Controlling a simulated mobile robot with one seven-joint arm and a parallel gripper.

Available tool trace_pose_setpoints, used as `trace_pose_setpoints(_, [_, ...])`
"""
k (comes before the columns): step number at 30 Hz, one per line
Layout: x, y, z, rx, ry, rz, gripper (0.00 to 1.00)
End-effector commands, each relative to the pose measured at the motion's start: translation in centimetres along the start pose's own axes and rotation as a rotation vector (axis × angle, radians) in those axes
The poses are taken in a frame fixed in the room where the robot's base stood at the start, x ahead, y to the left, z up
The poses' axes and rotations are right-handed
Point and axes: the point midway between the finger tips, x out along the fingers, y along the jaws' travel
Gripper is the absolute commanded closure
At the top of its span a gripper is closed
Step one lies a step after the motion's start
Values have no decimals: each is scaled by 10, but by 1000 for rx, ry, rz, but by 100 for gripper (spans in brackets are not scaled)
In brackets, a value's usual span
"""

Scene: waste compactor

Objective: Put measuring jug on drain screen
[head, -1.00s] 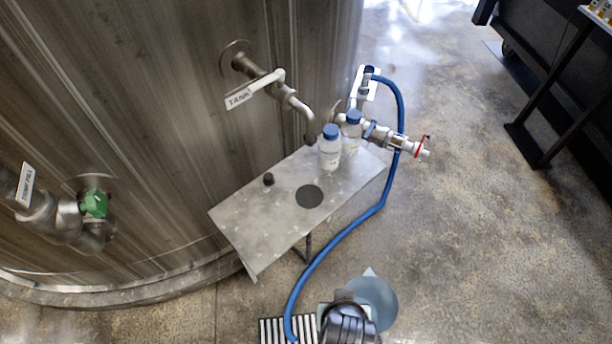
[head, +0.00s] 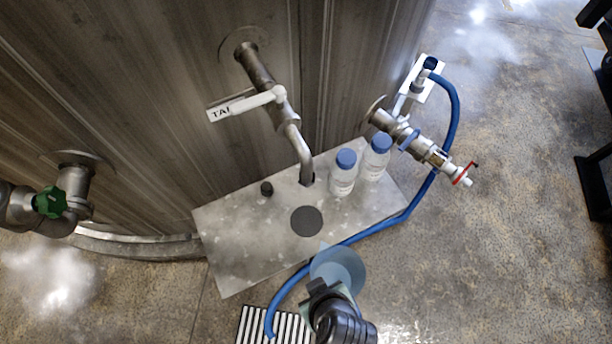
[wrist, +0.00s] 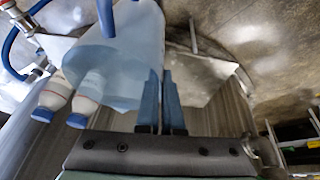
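The measuring jug (head: 345,262) is a translucent light-blue vessel just in front of the metal shelf's front edge in the head view. It fills the upper left of the wrist view (wrist: 115,50). My gripper (head: 322,287) is at its near side, with the two fingers (wrist: 161,100) close together on the jug's side; the exact grip spot is unclear. A dark round disc (head: 306,221) lies on the shelf, and a striped grate (head: 262,328) lies on the floor, partly hidden by my arm. I cannot tell for certain which is the drain screen.
Two white bottles with blue caps (head: 343,175) (head: 374,158) stand on the shelf (head: 235,235), right of the tap spout (head: 302,155). A blue hose (head: 400,217) loops along the shelf's front, past my arm.

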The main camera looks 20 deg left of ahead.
Motion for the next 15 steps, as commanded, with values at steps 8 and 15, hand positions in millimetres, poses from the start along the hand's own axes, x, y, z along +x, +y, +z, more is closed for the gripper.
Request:
trace_pose_setpoints(8, [22, 11, -64, -6, 6, 1, 100])
trace_pose_setpoints(15, [46, 20, -120, -5, 4, 0, 100])
